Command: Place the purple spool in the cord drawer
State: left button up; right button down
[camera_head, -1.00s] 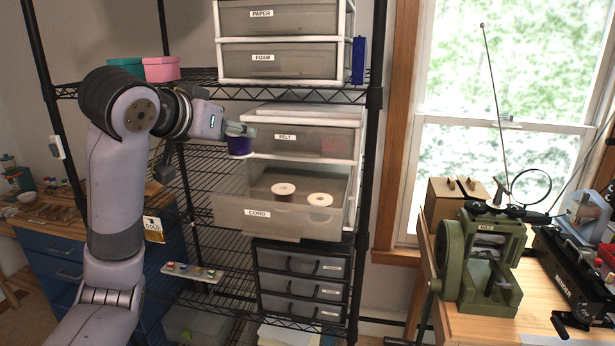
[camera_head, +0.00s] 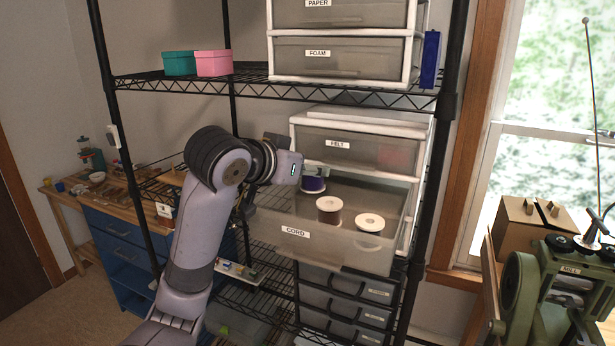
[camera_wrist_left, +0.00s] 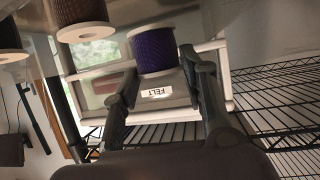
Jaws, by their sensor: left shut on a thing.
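The purple spool (camera_head: 313,184) is between the fingers of my left gripper (camera_head: 312,174), at the back left of the open cord drawer (camera_head: 275,226). In the left wrist view the purple spool (camera_wrist_left: 153,48) sits upside down in the picture between the two dark fingers of the left gripper (camera_wrist_left: 158,62), which is shut on it. I cannot tell whether the spool touches the drawer floor. A brown spool (camera_head: 329,215) and a white-topped spool (camera_head: 369,232) stand in the drawer, right of the purple one. My right gripper is not in view.
The closed felt drawer (camera_head: 365,150) is just above and behind the cord drawer. Black drawers (camera_head: 345,290) stand below. A wire shelf (camera_head: 180,84) above holds a teal box (camera_head: 179,64) and a pink box (camera_head: 214,63). A black rack post (camera_head: 437,170) stands at the right.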

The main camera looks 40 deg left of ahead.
pick_arm(q)
jog(key=shift+s+f, duration=0.35)
jog(key=shift+f, duration=0.4)
jog(key=shift+w, duration=0.15)
jog(key=shift+f, duration=0.2)
jog(key=shift+f+b, duration=0.3)
jog(key=shift+f, duration=0.05)
jog(key=shift+f, duration=0.15)
jog(key=o, duration=1)
jog(key=shift+o, duration=0.2)
